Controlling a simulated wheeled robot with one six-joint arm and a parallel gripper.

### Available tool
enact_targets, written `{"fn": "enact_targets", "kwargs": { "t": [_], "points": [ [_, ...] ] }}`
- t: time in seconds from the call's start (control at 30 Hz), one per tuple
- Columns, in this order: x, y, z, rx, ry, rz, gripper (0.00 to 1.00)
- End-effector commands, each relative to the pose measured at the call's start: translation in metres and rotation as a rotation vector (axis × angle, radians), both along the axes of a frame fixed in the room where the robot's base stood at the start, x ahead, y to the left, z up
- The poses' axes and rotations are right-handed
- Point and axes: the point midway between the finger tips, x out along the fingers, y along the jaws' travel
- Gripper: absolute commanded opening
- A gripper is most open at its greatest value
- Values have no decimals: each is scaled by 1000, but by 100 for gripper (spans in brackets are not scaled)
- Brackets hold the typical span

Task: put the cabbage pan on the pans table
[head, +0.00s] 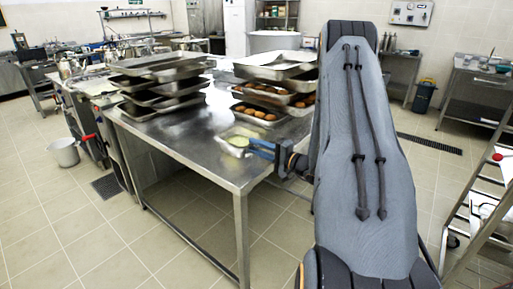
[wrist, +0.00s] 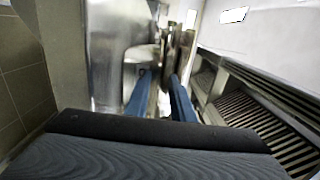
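A small pale-green thing (head: 239,141), perhaps the cabbage pan, lies at the right front edge of a steel table (head: 205,163). Its shape is too small to make out. My gripper (head: 254,147) has blue fingers and is level with the tabletop at this edge, with its tips close to the green thing. In the wrist view my gripper (wrist: 159,76) shows its two fingers apart, with a bright, blurred strip between them. I see no clear hold on anything. I cannot tell whether a finger touches the green thing.
Stacks of metal trays (head: 160,82) stand on the table, and other trays hold brown rolls (head: 257,114). A large pot (head: 274,41) stands behind. A ladder (head: 488,205) is at the right. A bucket (head: 64,152) is on the left floor. The front floor is clear.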

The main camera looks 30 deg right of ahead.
Motion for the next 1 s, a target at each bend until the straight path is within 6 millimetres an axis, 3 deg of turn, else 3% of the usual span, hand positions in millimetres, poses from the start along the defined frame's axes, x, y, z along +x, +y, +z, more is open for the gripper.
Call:
{"fn": "enact_targets", "kwargs": {
  "t": [0.37,0.8,1.0],
  "points": [
    [-9,-4,-1,0,0,-1,22],
    [-86,-35,-3,0,0,-4,22],
    [-107,-43,-2,-1,0,-1,22]
  ]
}}
